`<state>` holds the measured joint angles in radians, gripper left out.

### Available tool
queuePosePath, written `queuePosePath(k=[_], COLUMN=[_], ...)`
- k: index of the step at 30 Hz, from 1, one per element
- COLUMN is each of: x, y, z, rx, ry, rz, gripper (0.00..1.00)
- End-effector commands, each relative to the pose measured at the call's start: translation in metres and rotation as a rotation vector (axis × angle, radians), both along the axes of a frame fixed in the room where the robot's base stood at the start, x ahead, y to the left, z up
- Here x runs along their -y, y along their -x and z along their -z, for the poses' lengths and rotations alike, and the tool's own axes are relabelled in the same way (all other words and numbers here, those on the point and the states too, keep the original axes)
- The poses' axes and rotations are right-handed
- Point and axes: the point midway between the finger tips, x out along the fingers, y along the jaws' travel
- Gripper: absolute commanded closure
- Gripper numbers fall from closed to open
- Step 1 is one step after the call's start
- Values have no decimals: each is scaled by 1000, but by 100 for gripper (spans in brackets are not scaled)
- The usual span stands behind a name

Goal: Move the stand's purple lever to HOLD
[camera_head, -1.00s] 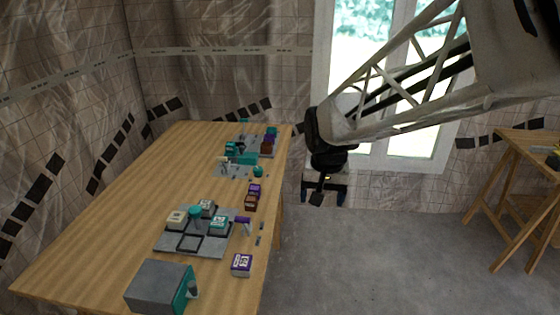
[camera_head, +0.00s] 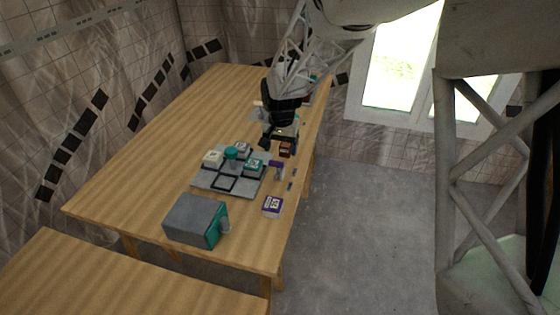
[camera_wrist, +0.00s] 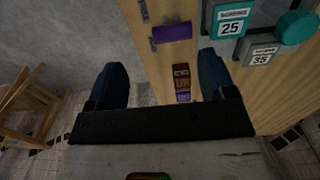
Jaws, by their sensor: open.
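The purple lever (camera_head: 276,165) stands at the right edge of the grey stand (camera_head: 203,182) on the wooden table. In the wrist view the lever (camera_wrist: 172,32) is a purple bar near the top, beyond my fingertips. My gripper (camera_head: 280,142) is open and empty, above the table behind the lever. In the wrist view its two dark fingers (camera_wrist: 160,78) are wide apart, with the lever not between them.
The stand bears teal and white numbered tiles and a teal knob (camera_head: 231,152). A brown block (camera_head: 286,148) sits close to my gripper. A purple-white block (camera_head: 272,206) and a grey box (camera_head: 190,218) are at the near end. Open floor lies right.

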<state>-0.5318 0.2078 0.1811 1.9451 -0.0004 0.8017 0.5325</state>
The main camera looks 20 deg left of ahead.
Motion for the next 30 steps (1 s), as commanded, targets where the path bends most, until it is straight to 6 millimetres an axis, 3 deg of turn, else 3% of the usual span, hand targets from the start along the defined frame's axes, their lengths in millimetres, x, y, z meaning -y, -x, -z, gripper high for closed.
queuePosePath(k=[6, 20, 30], x=[-16, -15, -15], y=[-3, -3, -3], z=[11, 14, 44], rx=[-5, -6, -7], ry=[3, 3, 4], rz=[-1, -1, -1], gripper=[23, 23, 23])
